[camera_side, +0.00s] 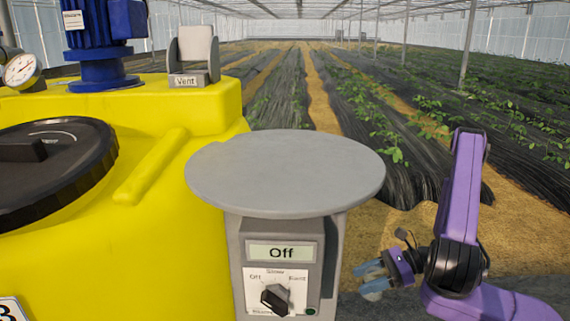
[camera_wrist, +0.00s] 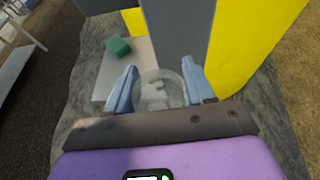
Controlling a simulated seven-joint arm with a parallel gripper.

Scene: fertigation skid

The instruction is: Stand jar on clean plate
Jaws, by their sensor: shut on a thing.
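In the wrist view, my gripper (camera_wrist: 161,92) has its two blue fingers on either side of a clear round jar (camera_wrist: 158,90) with whitish pieces inside. It is shut on the jar. In the side view, my gripper (camera_side: 372,279) is low at the right, below and to the right of a round grey plate (camera_side: 285,172). The plate is bare and flat on top of a grey control stand. The jar is hard to make out in the side view.
The stand has a display (camera_side: 282,252) reading "Off" and a black knob (camera_side: 275,297). A yellow tank (camera_side: 170,240) with a black lid (camera_side: 50,165) adjoins it at left. In the wrist view, a green block (camera_wrist: 118,46) sits on a pale slab (camera_wrist: 143,57).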

